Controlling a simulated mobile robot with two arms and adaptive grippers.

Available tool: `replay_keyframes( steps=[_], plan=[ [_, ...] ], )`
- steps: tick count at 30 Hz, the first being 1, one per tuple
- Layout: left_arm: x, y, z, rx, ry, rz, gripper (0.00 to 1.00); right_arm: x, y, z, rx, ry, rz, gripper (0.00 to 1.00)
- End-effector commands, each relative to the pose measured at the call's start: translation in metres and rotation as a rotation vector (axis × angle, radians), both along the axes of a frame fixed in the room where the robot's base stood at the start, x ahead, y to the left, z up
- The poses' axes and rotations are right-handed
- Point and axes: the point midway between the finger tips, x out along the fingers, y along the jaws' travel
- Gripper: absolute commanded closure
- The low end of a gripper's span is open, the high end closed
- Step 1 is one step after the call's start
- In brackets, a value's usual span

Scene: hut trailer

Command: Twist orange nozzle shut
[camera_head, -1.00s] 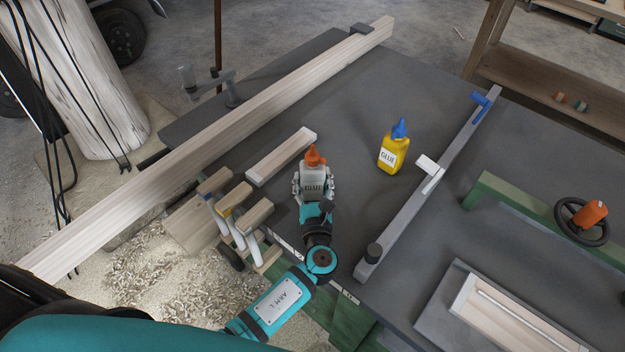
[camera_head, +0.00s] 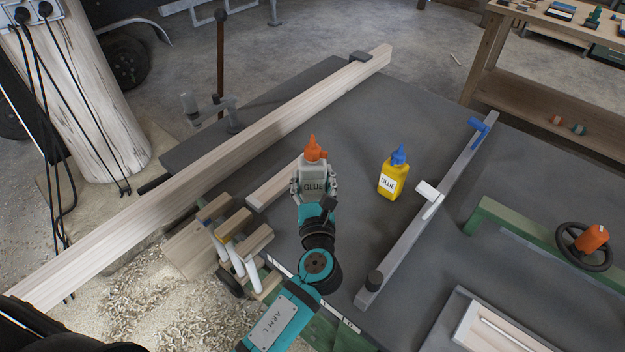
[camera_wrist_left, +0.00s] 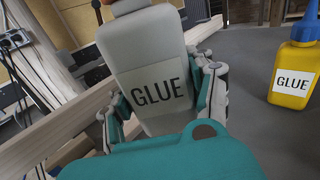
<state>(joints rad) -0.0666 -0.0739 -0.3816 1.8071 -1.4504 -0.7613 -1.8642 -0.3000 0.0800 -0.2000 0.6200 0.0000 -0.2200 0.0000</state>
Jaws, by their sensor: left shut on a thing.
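The orange nozzle (camera_head: 314,150) sits on top of a whitish-grey glue bottle (camera_head: 314,172) with a GLUE label. My left gripper (camera_head: 315,188) is shut on the bottle's body, with one finger on each side. The bottle is upright in the head view. Whether the nozzle is open or closed cannot be told. My right gripper is not in view.
A yellow glue bottle (camera_head: 390,178) with a blue nozzle stands to the right. A short wood piece (camera_head: 272,187) lies just left of the held bottle. A long beam (camera_head: 200,165) crosses the table's left side. A grey bar clamp (camera_head: 410,230) lies to the right.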

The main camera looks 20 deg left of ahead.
Motion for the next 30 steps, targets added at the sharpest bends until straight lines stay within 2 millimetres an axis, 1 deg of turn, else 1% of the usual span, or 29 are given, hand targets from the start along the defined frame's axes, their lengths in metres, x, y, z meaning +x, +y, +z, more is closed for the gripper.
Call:
replay_keyframes(
  steps=[30],
  plan=[
    [0.001,0.0,-0.068,0.003,-0.001,-0.001,0.99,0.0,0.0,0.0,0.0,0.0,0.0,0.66]
  ],
)
